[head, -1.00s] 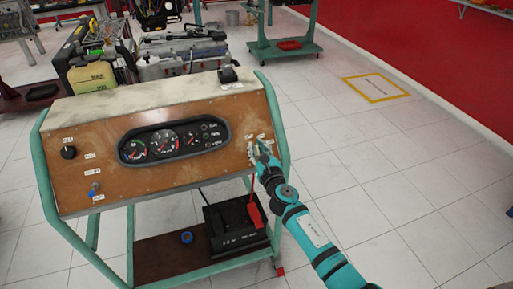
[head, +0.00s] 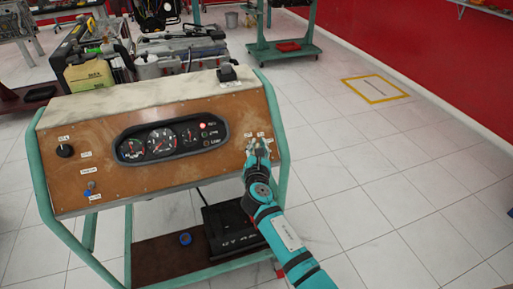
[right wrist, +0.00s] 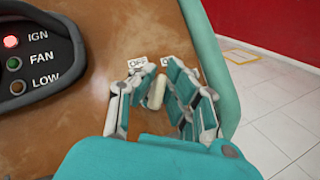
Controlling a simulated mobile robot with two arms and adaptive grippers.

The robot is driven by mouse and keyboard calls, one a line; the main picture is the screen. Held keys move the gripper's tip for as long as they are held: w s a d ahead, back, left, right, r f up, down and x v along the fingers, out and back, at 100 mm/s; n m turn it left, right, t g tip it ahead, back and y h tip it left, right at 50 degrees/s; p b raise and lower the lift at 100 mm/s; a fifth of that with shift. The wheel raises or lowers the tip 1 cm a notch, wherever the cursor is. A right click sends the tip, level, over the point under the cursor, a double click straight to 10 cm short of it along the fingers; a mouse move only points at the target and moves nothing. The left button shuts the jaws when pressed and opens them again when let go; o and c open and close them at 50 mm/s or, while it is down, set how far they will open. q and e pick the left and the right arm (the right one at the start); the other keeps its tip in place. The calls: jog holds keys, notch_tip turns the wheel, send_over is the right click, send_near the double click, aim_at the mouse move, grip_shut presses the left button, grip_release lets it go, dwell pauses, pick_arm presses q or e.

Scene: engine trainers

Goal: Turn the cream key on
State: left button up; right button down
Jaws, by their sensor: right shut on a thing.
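The cream key (right wrist: 156,92) shows in the right wrist view, upright on the brown panel (right wrist: 95,115) below a label reading OFF (right wrist: 138,63). My right gripper (right wrist: 158,88) is shut on the cream key, with a finger on each side of it. A second label beside OFF is partly hidden by a finger. In the head view my right gripper (head: 259,147) is at the right end of the engine trainer's panel (head: 150,186) and hides the key. The red IGN light (right wrist: 11,41) is lit; FAN and LOW look dark. My left gripper is not in view.
The gauge cluster (head: 170,142) is left of my right gripper. A black battery (head: 232,232) sits on the lower shelf. The tiled floor to the right is clear.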

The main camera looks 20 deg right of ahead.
jog(key=shift+f+m+g+h, duration=0.1)
jog(key=shift+m+g+h, duration=0.4)
jog(key=shift+m+h, duration=0.5)
jog(key=shift+m, duration=0.4)
jog(key=c, duration=1.4)
grip_release()
jog(key=shift+s, duration=0.1)
jog(key=v, duration=1.2)
jog(key=shift+d, duration=0.1)
